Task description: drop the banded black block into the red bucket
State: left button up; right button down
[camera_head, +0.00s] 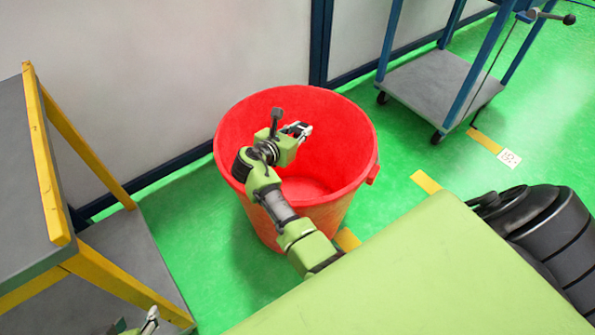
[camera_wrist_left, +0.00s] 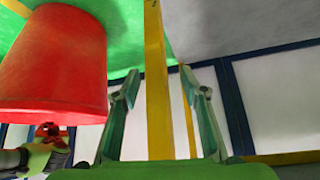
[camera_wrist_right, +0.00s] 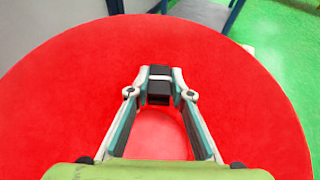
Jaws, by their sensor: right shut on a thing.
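The red bucket (camera_head: 345,145) stands on the green floor in the middle of the head view. It also shows in the left wrist view (camera_wrist_left: 55,60) and fills much of the right wrist view (camera_wrist_right: 245,100). My right gripper (camera_head: 303,130) is over the bucket's opening. In the right wrist view my right gripper (camera_wrist_right: 159,85) is shut on the black block (camera_wrist_right: 159,92), which has a lighter grey band across it. The bucket's wall and floor show around and behind the block. My left gripper (camera_head: 152,318) is at the bottom left, open and empty in the left wrist view (camera_wrist_left: 159,80).
A grey shelf unit with a yellow frame (camera_head: 45,150) stands at the left. A blue-framed trolley (camera_head: 440,85) is at the back right. A white wall (camera_head: 150,80) runs behind the bucket. Green floor (camera_head: 410,140) is clear to its right.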

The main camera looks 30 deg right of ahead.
aim_at(129, 295)
pick_arm(q)
jog(key=w, duration=0.1)
jog(key=w+d+r+t, duration=0.1)
jog(key=w+r+t, duration=0.1)
jog(key=shift+w+d+b, duration=0.15)
jog(key=shift+w+b, duration=0.25)
pick_arm(e)
jog(key=shift+f, duration=0.35)
pick_arm(q)
jog(key=shift+w+d+r+t+h, duration=0.2)
jog(key=shift+w+r+t+h, duration=0.15)
jog(key=shift+w+r, duration=0.2)
pick_arm(e)
jog(key=c, duration=1.7)
grip_release()
jog(key=shift+a, duration=0.1)
